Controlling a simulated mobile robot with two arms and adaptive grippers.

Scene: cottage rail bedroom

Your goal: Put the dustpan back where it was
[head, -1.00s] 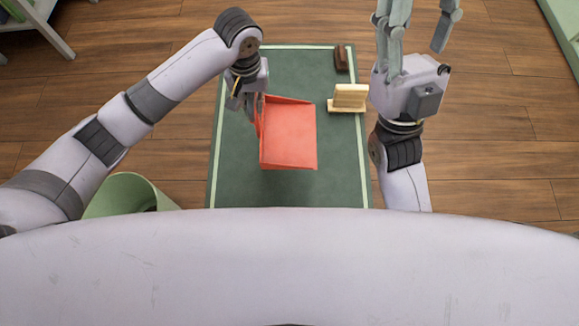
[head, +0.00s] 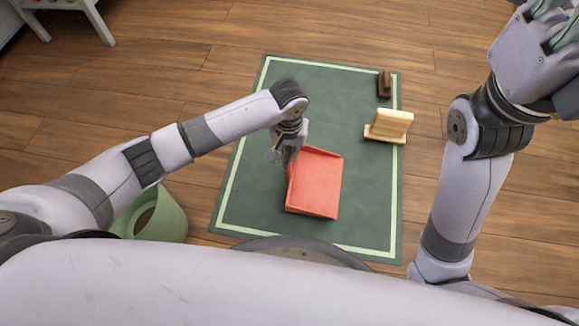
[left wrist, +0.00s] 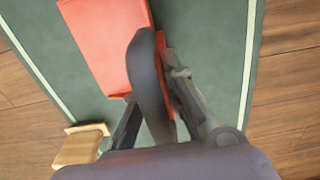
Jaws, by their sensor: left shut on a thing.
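The red dustpan (head: 317,184) is over the green mat (head: 255,195) in the head view. It also shows in the left wrist view (left wrist: 105,40). My left gripper (head: 286,152) is shut on the dustpan at its left side; in the left wrist view the fingers (left wrist: 160,95) close around a red part of it. Whether the pan touches the mat is hard to tell. My right gripper (head: 556,28) is raised at the upper right, partly cut off by the frame, away from the dustpan.
A pale wooden block-like item (head: 389,125) stands at the mat's right edge, with a small dark brown brush-like object (head: 384,84) behind it. A green bin (head: 160,217) stands left of the mat. White furniture legs (head: 100,22) are at the upper left. Wooden floor surrounds the mat.

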